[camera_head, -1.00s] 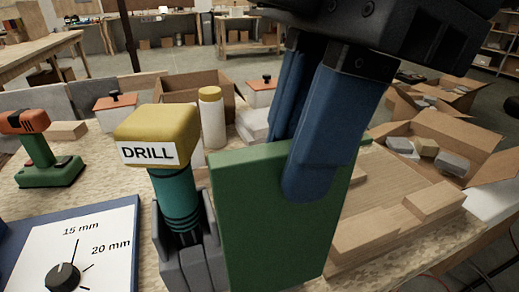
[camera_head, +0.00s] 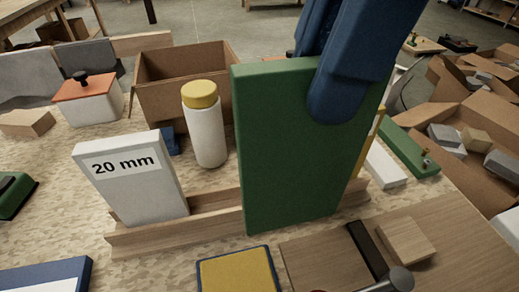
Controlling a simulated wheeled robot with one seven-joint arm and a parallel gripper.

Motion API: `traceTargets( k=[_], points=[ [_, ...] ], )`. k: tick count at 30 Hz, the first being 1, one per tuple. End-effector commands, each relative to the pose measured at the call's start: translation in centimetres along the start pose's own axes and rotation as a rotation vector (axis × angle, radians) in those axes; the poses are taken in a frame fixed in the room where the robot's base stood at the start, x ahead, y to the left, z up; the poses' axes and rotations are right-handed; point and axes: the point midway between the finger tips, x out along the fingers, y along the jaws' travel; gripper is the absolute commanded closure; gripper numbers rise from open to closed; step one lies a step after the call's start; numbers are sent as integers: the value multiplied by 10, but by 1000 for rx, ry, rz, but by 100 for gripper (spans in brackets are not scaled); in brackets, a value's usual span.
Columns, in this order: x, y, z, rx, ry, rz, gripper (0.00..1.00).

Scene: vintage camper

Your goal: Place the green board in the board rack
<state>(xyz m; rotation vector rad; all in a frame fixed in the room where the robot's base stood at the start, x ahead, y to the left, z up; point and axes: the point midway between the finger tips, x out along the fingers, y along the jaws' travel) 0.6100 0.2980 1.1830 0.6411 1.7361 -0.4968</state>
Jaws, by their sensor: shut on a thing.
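The green board (camera_head: 290,165) is upright, with its face towards me. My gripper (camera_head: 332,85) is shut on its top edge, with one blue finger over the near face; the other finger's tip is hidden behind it. The wooden board rack (camera_head: 150,238) is a low, long trough on the bench. A white board labelled "20 mm" (camera_head: 130,180) leans in its left part. The green board's lower end covers the rack's middle, and rack ends show on both sides. I cannot tell whether the board is in the slot, above it or in front of it.
A white bottle with a yellow cap (camera_head: 205,125) and an open cardboard box (camera_head: 180,75) stand behind the rack. A thin yellow edge (camera_head: 370,140) shows right of the green board. A yellow pad (camera_head: 238,272) and a wooden block (camera_head: 405,240) lie in front.

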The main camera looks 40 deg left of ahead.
Motion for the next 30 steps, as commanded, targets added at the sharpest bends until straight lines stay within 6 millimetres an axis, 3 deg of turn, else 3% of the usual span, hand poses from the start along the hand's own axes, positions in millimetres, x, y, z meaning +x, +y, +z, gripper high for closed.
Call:
traceTargets(
  k=[16,25,30],
  points=[
    [71,85,-36,1,-1,-3,100],
    [88,97,-38,1,0,-1,100],
    [111,96,-32,2,-1,-3,100]
  ],
)
